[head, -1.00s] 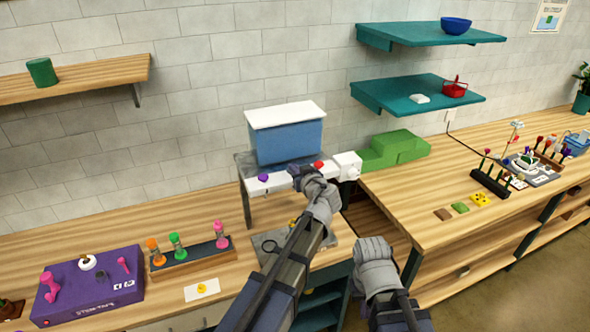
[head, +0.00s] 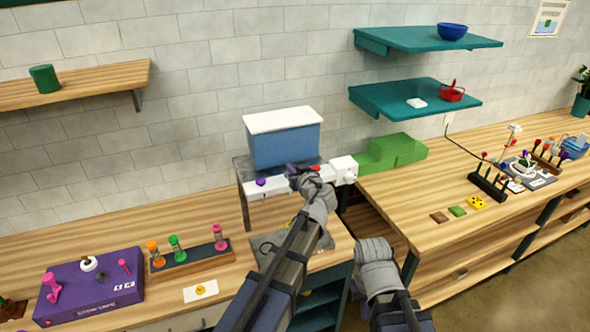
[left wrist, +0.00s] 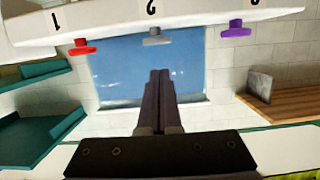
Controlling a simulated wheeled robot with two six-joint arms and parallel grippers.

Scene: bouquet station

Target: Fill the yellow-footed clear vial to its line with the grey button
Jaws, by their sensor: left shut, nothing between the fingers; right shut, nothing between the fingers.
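The white dispenser bar (head: 341,168) sits below a blue tank. In the left wrist view, upside down, it carries a red button (left wrist: 82,47), the grey button (left wrist: 157,38) and a purple button (left wrist: 236,30). My left gripper (head: 292,170) is shut and empty at the bar's front; its fingertips (left wrist: 160,72) appear just short of the grey button, and contact cannot be told. In the head view it hides the grey button. A small yellow bit (head: 290,223) under the bar may be the vial's foot; my arm hides the rest. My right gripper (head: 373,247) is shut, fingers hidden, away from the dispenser.
A rack with colourful vials (head: 190,258) and a purple box (head: 90,287) stand on the left bench. A card (head: 200,290) with a yellow mark lies in front. Green blocks (head: 392,153) sit right of the dispenser. Teal shelves (head: 415,97) hang above.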

